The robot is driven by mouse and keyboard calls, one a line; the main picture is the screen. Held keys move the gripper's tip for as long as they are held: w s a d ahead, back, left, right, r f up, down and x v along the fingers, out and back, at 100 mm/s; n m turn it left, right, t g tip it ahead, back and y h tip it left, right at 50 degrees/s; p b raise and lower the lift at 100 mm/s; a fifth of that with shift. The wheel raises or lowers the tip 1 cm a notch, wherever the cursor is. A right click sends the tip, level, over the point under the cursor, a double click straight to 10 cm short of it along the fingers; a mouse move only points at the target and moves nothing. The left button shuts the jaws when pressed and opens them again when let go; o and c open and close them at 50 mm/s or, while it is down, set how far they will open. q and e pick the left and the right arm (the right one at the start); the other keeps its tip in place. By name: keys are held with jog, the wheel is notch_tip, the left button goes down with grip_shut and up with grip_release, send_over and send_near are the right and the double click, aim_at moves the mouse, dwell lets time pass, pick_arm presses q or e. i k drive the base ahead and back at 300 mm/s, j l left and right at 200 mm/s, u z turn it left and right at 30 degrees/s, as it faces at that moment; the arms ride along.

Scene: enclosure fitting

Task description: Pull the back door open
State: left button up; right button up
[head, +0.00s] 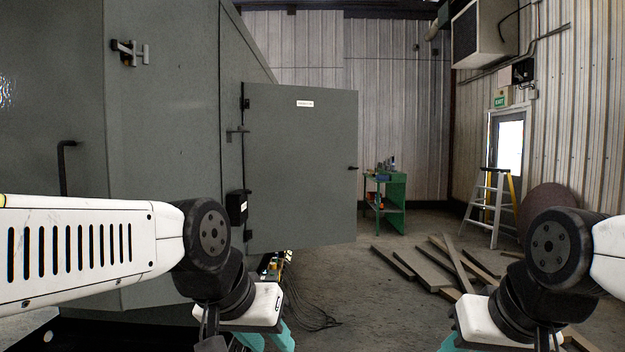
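A large grey enclosure (165,130) fills the left of the head view. A flat grey door (300,170) with a small white label stands swung out from its right side, with dark hinge fittings at the door's left edge and a small dark latch (352,168) at its right edge. I cannot tell for certain whether this is the back door. My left gripper (266,342) is at the bottom, nearer me than the door and apart from it. My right gripper (455,344) is low at the right, touching nothing visible. The bottom edge cuts off both grippers' teal fingertips.
A black bar handle (65,168) and a metal latch (130,53) are on the enclosure's near face. Loose planks (440,262) lie on the floor at right. A green workbench (385,197) and a stepladder (490,205) stand farther back. Cables lie below the door.

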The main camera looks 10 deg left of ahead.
aim_at(301, 146)
jog(key=i+z, duration=0.25)
jog(key=i, duration=0.6)
jog(key=i+l, duration=0.15)
jog(key=i, duration=1.95)
jog(key=i+l, duration=0.1)
jog(key=i, duration=2)
jog(key=i+l+u, duration=0.1)
jog(key=i+u, duration=0.25)
jog(key=i+l+u, duration=0.3)
jog(key=i, duration=0.2)
jog(key=i+l+u, duration=0.65)
jog(key=i+l, duration=0.25)
